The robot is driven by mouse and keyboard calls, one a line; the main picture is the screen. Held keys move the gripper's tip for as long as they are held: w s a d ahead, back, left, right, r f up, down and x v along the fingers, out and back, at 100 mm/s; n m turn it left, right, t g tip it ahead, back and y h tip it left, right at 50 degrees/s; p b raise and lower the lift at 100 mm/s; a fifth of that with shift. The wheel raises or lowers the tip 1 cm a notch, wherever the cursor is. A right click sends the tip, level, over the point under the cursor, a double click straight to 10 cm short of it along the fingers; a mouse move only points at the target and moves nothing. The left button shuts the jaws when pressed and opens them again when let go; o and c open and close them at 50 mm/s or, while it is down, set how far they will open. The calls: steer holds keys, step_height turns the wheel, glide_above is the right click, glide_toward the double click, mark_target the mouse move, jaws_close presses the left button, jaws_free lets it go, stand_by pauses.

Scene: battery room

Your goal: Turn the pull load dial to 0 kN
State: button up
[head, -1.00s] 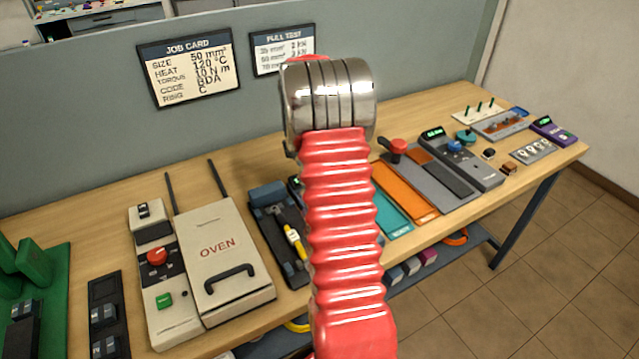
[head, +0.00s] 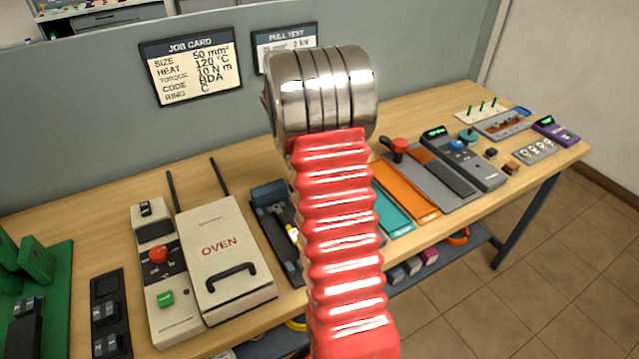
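A grey unit (head: 480,170) with a green-lit display (head: 435,132) stands on the right half of the bench. A blue knob (head: 457,145) sits on it below the display. This may be the pull load dial, but its label and setting are too small to read. My red ribbed arm with its metal joint fills the middle of the head view. My gripper does not show; the arm hides whatever lies behind it. The pull test card (head: 285,38) on the grey partition is partly covered by my arm.
The oven (head: 222,240) and its control box with a red knob (head: 158,254) stand left. A red-topped lever (head: 400,146) and teal and orange trays (head: 408,195) lie between my arm and the grey unit. A purple meter (head: 553,130) is at the far right.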

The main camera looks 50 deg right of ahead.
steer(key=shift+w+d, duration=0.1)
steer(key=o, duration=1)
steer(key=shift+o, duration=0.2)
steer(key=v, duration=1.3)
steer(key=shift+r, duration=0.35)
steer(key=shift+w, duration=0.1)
